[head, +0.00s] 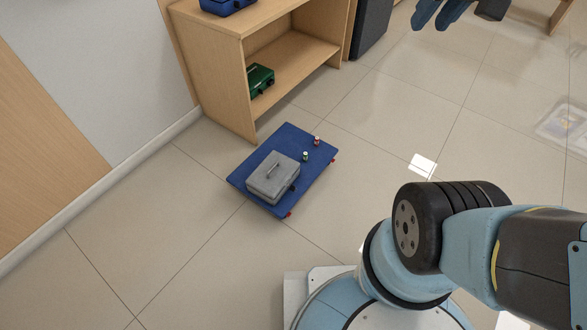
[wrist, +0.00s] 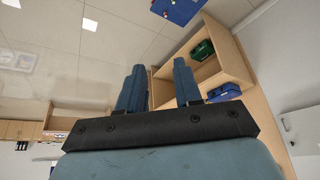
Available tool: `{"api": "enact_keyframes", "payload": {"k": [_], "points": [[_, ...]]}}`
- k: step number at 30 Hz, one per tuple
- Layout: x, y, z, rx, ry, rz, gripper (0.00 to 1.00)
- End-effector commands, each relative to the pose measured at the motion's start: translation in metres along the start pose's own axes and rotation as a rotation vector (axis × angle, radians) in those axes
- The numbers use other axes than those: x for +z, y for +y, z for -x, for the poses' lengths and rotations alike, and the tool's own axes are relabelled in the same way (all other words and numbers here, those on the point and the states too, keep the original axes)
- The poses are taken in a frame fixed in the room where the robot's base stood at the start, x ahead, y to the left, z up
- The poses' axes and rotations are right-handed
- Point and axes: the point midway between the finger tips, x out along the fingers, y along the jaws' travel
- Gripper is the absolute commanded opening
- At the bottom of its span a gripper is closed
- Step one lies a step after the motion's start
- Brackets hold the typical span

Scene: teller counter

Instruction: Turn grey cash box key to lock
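The grey cash box (head: 270,180) sits closed on a low blue platform (head: 260,158) on the floor, with a handle on its lid. A small dark part (head: 293,187) shows at its right side; I cannot tell whether it is the key or how it is turned. My gripper (head: 430,23) is at the top of the head view, far from the box. In the wrist view, my gripper (wrist: 159,66) has its two blue fingers apart with nothing between them. Part of the platform (wrist: 178,9) shows at the top there; the grey box is not clearly visible.
Two small cylindrical items (head: 306,156) (head: 317,141) stand on the platform. A wooden shelf (head: 226,75) holds a green box (head: 260,79) inside and a blue box (head: 226,5) on top. Tiled floor right of the platform is clear.

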Motion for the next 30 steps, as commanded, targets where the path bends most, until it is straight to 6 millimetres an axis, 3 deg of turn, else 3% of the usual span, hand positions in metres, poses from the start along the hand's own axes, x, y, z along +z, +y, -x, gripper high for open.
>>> {"api": "enact_keyframes", "payload": {"k": [14, 23, 30], "points": [[-0.117, -0.014, -0.074, -0.120, -0.138, 0.153, 0.34], [-0.178, -0.021, -0.147, -0.206, -0.205, 0.240, 0.34], [-0.216, -0.027, -0.221, -0.280, -0.250, 0.302, 0.34]]}}
